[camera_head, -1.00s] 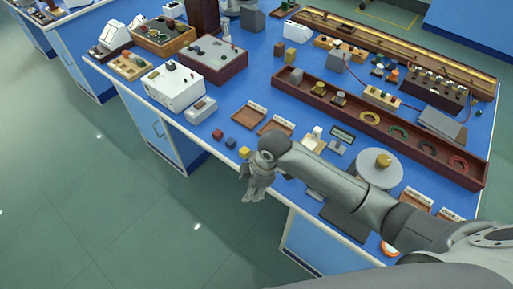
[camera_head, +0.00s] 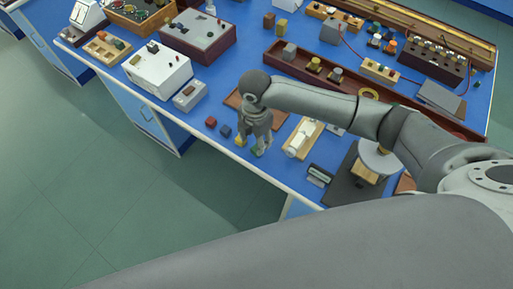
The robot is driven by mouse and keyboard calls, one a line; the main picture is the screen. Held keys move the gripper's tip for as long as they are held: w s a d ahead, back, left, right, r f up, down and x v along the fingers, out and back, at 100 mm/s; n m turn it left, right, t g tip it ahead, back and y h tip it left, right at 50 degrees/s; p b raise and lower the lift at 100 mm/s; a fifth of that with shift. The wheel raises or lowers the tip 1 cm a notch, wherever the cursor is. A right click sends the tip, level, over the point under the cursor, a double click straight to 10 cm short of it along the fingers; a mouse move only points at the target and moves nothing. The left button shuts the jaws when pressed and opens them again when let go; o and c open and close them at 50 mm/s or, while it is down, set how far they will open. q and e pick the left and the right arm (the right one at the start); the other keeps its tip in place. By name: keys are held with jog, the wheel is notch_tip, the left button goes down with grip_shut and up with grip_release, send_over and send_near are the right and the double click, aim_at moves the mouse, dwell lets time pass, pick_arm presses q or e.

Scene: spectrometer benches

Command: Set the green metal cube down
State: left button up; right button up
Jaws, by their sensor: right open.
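My right gripper (camera_head: 254,146) points down over the front edge of the blue bench (camera_head: 205,140), its fingers apart. A small green cube (camera_head: 257,153) shows at its fingertips, mostly hidden by the fingers. The cube appears to be at bench-top level, but I cannot tell exactly whether it touches a finger. A yellow cube (camera_head: 240,141) lies just left of it, with a blue cube (camera_head: 226,131) and a red cube (camera_head: 211,121) further left, in a row along the edge. My left gripper is not in view.
A white instrument box (camera_head: 158,75) and a small grey meter (camera_head: 189,96) stand to the left. A wooden tray (camera_head: 236,100) lies behind the gripper, partly hidden by my arm. A white device on a wooden base (camera_head: 300,140) stands to the right. A long brown trough (camera_head: 285,65) lies behind.

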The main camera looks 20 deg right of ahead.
notch_tip(320, 180, down, 4)
jog(key=shift+d+r+p, duration=0.15)
jog(key=shift+r+p, duration=0.05)
jog(key=shift+p, duration=0.4)
jog(key=shift+s+f, duration=0.1)
jog(key=shift+f, duration=0.6)
jog(key=shift+c, duration=0.3)
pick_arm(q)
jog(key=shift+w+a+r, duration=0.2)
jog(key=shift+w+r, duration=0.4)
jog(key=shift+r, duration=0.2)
pick_arm(e)
grip_shut()
